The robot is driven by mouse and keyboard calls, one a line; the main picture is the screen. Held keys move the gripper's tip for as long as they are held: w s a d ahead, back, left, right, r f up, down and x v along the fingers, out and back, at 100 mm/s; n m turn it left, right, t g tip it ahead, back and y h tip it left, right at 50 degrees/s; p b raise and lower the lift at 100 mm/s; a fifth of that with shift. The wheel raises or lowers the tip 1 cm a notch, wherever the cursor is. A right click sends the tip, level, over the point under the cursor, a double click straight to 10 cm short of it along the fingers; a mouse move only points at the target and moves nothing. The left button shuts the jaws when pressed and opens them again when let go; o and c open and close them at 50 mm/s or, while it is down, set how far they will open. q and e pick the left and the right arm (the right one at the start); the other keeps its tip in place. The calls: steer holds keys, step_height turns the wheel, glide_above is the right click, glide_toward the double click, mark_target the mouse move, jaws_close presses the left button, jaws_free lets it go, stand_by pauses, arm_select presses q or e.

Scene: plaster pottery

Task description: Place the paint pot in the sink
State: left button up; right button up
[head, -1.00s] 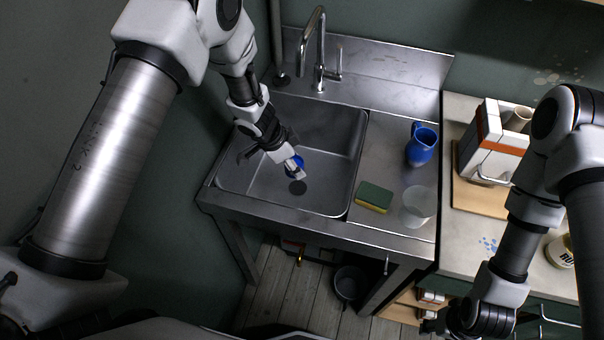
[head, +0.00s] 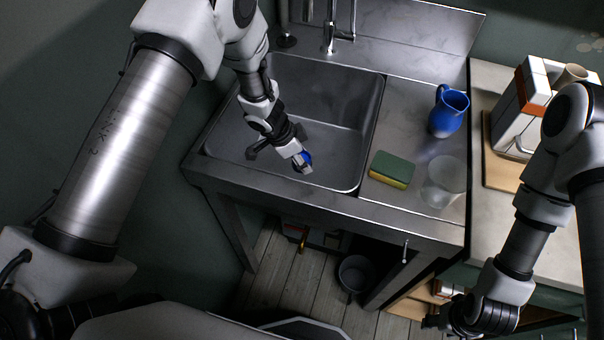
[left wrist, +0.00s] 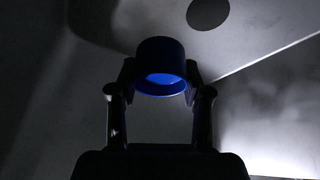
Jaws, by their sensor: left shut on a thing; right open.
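The paint pot is a small blue cup (left wrist: 160,60), seen in the left wrist view between the two fingers of my left gripper (left wrist: 160,85). In the head view a bit of the blue pot (head: 306,157) shows beside my left gripper (head: 302,164), which hides most of it. The left gripper is shut on the pot, over the basin of the steel sink (head: 345,155). The drain shows as a dark disc past the pot in the wrist view. I cannot tell whether the pot touches the basin floor. My right gripper (head: 436,322) is low at the right, mostly hidden by its own arm.
On the drainboard right of the basin are a blue jug (head: 448,112), a green and yellow sponge (head: 391,169) and a translucent cup (head: 443,182). The tap (head: 331,30) stands behind the basin. A box (head: 528,105) stands on the right counter. A dark pot (head: 356,272) is on the floor.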

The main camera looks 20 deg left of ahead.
mark_target(302, 178)
arm_select(q)
step_height(302, 178, down, 9)
steer(key=shift+r, duration=0.1)
steer(key=shift+f, duration=0.25)
steer(key=o, duration=1.4)
steer(key=shift+r, duration=0.1)
steer(key=shift+r, duration=0.15)
steer(key=v, duration=1.2)
steer(key=shift+p, duration=0.3)
